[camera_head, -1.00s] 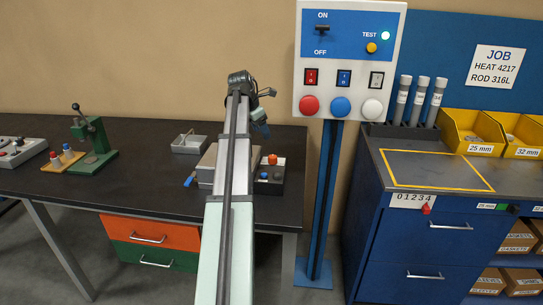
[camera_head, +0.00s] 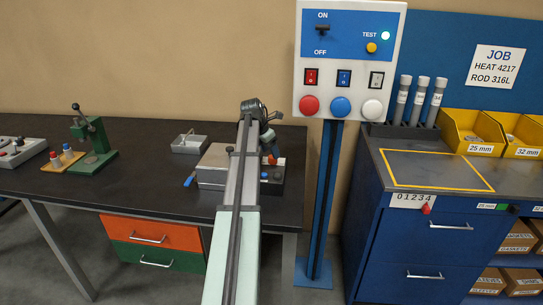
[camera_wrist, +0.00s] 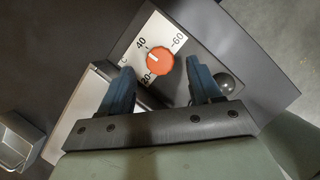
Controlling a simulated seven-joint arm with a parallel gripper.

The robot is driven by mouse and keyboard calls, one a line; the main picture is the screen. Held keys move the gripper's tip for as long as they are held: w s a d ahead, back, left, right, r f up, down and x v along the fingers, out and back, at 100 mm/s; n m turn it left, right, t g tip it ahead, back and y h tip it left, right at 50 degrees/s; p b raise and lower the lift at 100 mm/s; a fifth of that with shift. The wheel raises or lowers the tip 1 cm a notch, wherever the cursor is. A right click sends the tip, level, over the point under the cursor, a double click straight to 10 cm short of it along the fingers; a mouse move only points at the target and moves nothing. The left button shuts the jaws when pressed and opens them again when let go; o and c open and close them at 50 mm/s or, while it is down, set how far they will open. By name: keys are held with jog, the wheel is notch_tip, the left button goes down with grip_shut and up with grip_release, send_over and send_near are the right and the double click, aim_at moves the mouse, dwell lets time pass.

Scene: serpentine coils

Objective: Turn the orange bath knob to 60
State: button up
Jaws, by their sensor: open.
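The orange bath knob (camera_wrist: 160,61) sits on a white dial plate (camera_wrist: 171,31) marked 20, 40 and 60. Its white mark points left on the dial, nearer the 40 than the 60. My gripper (camera_wrist: 163,73) is open, with one blue finger on each side of the knob in the wrist view. I cannot tell their height above it or any contact. In the head view the knob (camera_head: 281,161) is partly hidden behind my gripper (camera_head: 269,151). The dial sits on a dark control box (camera_head: 272,187) beside the metal bath (camera_head: 212,168).
A dark round knob (camera_wrist: 225,83) is close to the right finger. A grey tray (camera_head: 189,143) and a blue-handled tool (camera_head: 189,180) lie left of the bath. A blue post (camera_head: 319,200) with a switch panel (camera_head: 350,90) stands to the right.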

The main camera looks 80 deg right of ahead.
aim_at(271, 157)
jog(key=shift+x, duration=1.5)
jog(key=c, duration=1)
